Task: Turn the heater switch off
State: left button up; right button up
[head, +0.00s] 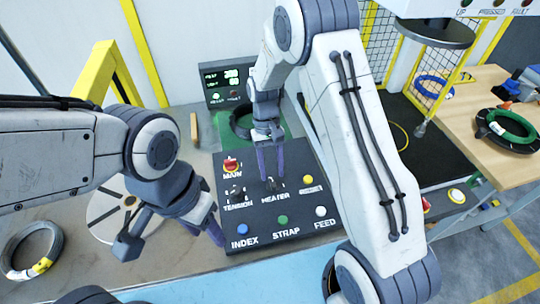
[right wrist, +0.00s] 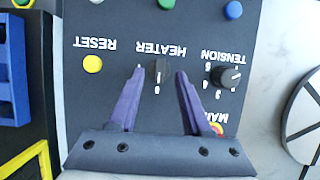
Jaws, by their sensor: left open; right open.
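The heater switch (right wrist: 158,72) is a small dark knob above the HEATER label on the black control panel (head: 258,225). In the right wrist view the panel is upside down, and the knob shows between the purple fingertips of my right gripper (right wrist: 160,76). The fingers are open, one on each side of the knob; I cannot tell whether either touches it. In the head view my right gripper (head: 272,177) points down at the heater switch (head: 275,184), which its fingertips partly hide. My left gripper (head: 172,238) is open and empty, left of the panel.
The tension knob (head: 236,193), red main switch (head: 231,165) and yellow reset button (head: 309,179) sit close around the heater switch. INDEX, STRAP and FEED buttons line the near edge. A small display (head: 226,82) stands behind. A wrapped coil (head: 32,250) lies at the far left.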

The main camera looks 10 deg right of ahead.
jog(key=v, duration=0.7)
jog(key=shift+b, duration=0.45)
jog(key=s+a+r+n+t, duration=0.2)
jog(key=s+a+r+n, duration=0.1)
jog(key=s, duration=0.9)
jog(key=s+a+r+n+t+y, duration=0.1)
jog(key=s+a+r+n, duration=0.3)
jog(key=s, duration=0.8)
jog(key=shift+a+r+t, duration=0.25)
jog(key=shift+r+t, duration=0.3)
jog(key=shift+t, duration=0.15)
